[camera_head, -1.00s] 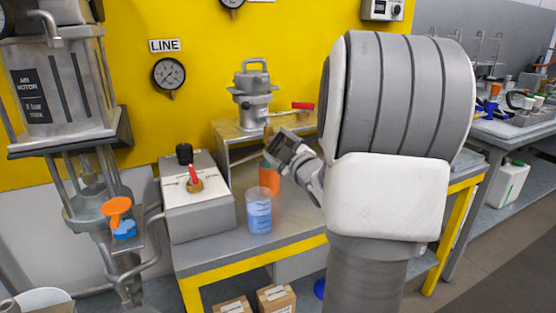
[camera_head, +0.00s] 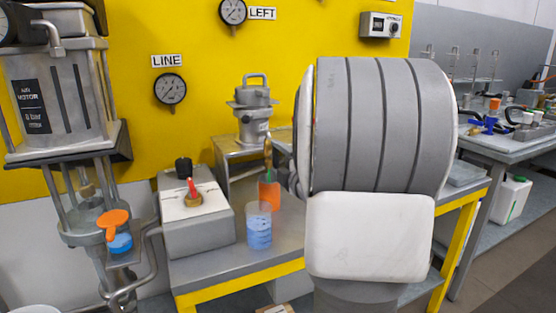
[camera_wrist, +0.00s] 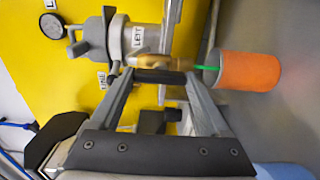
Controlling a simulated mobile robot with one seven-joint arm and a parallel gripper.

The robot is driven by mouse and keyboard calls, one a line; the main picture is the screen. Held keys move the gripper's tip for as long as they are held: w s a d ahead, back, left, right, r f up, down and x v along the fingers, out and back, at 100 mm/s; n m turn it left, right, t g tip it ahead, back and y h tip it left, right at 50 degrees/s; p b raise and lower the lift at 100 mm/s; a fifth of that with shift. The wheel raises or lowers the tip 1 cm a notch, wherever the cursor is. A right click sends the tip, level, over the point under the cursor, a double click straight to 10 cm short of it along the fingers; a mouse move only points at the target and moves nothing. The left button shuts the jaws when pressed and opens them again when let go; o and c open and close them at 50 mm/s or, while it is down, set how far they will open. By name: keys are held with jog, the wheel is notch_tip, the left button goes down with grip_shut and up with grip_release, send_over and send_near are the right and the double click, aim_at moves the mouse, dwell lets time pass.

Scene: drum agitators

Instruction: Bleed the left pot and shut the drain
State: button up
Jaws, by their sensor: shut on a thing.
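The left pot (camera_head: 252,108) is a grey metal vessel with a top handle on a raised stand. Its LEFT label (camera_wrist: 139,36) shows sideways in the wrist view. The pot's red-ended lever is hidden behind my arm in the head view. My gripper (camera_wrist: 160,76) is shut, with a dark piece between its fingertips that I cannot identify. The orange cup also shows in the head view (camera_head: 269,195); my gripper there is mostly hidden by my arm.
A clear cup of blue liquid (camera_head: 259,228) stands in front of the orange cup. A grey control box (camera_head: 196,213) with a red lever (camera_head: 192,187) is to the left. The LINE gauge (camera_head: 170,88) and LEFT gauge (camera_head: 233,10) hang on the yellow wall.

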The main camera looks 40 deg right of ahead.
dwell(0.5)
jog(key=o, duration=1.2)
jog(key=shift+s, duration=0.1)
